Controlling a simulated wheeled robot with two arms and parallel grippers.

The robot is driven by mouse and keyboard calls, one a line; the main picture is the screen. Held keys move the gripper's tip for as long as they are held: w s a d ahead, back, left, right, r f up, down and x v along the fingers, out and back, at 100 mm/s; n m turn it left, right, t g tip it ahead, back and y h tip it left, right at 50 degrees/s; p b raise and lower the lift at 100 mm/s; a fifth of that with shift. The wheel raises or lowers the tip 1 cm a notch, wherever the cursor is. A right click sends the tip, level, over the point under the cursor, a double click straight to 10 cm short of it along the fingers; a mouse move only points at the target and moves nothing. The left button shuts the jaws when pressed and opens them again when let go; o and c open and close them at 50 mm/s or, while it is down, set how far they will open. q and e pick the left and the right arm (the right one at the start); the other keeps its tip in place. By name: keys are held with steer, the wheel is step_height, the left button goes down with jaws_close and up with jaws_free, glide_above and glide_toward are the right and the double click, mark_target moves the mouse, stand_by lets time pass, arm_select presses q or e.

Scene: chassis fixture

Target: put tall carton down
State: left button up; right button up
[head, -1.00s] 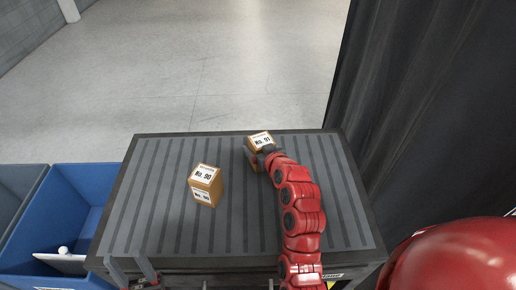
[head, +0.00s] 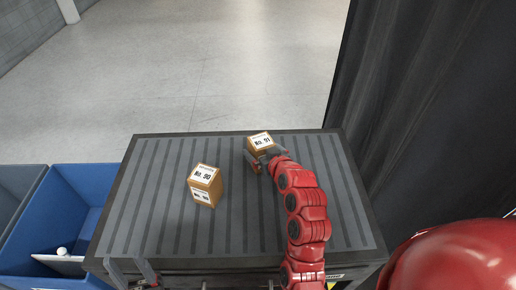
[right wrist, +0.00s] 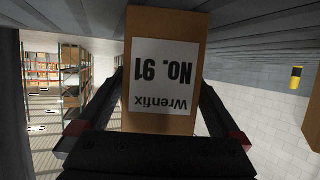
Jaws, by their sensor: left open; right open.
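A brown carton with a white label reading No. 91 (head: 260,141) stands on the far part of the grey ribbed table top in the head view. In the right wrist view this carton (right wrist: 165,22) fills the middle, its label upside down. My right gripper (head: 264,159) is open at the near side of this carton, its fingers to either side; whether they touch it I cannot tell. A second brown carton, labelled No. 90 (head: 206,189), stands upright left of it. My left gripper (head: 131,272) is open and empty at the near left edge of the table.
The ribbed table top (head: 235,225) is clear between and in front of the cartons. A blue bin (head: 75,200) with a white item inside stands left of the table. A dark curtain (head: 430,110) hangs on the right.

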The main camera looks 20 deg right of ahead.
steer(key=v, duration=0.3)
steer(key=shift+s+b, duration=0.2)
steer(key=shift+b, duration=0.2)
steer(key=p+v, duration=0.6)
steer(key=p, duration=0.1)
